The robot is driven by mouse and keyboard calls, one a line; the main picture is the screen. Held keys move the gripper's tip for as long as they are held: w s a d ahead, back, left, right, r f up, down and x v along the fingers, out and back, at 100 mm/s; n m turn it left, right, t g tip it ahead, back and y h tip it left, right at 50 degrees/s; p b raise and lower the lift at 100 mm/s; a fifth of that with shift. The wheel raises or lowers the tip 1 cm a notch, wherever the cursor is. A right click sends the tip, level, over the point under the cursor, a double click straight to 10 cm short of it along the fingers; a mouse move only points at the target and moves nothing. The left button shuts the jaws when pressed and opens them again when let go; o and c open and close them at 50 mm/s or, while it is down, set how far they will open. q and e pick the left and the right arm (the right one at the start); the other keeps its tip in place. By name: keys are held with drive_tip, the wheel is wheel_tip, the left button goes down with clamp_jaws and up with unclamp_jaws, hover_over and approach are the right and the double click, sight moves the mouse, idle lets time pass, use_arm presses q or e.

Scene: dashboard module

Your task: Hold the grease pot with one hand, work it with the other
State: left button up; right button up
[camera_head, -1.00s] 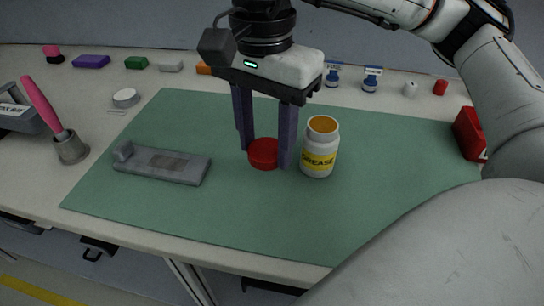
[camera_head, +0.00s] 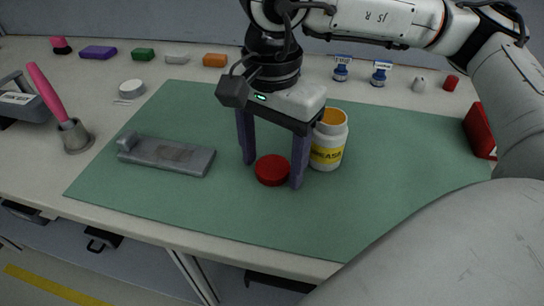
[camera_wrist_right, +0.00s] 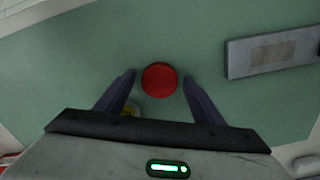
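The white grease pot (camera_head: 327,153) with a yellow label stands upright on the green mat, its top open and orange-brown grease showing inside. My right gripper (camera_head: 273,173) points down in front of and left of the pot, its fingers on either side of a round red lid (camera_head: 273,170). In the right wrist view the lid (camera_wrist_right: 159,79) sits between the fingertips with a small gap on each side, so the gripper looks open. The lid appears to lie on the mat. Part of the pot is hidden behind my right gripper. My left gripper is not in view.
A grey plate (camera_head: 165,155) lies left on the green mat (camera_head: 230,215). A pink-handled brush (camera_head: 52,98) stands in a grey holder at far left. A red box (camera_head: 481,132) is at right. The mat's front is clear.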

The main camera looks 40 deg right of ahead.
sight(272, 168)
wheel_tip(272, 168, up, 12)
drive_tip(key=p, duration=0.2)
drive_tip(key=shift+r, duration=0.2)
idle(0.3)
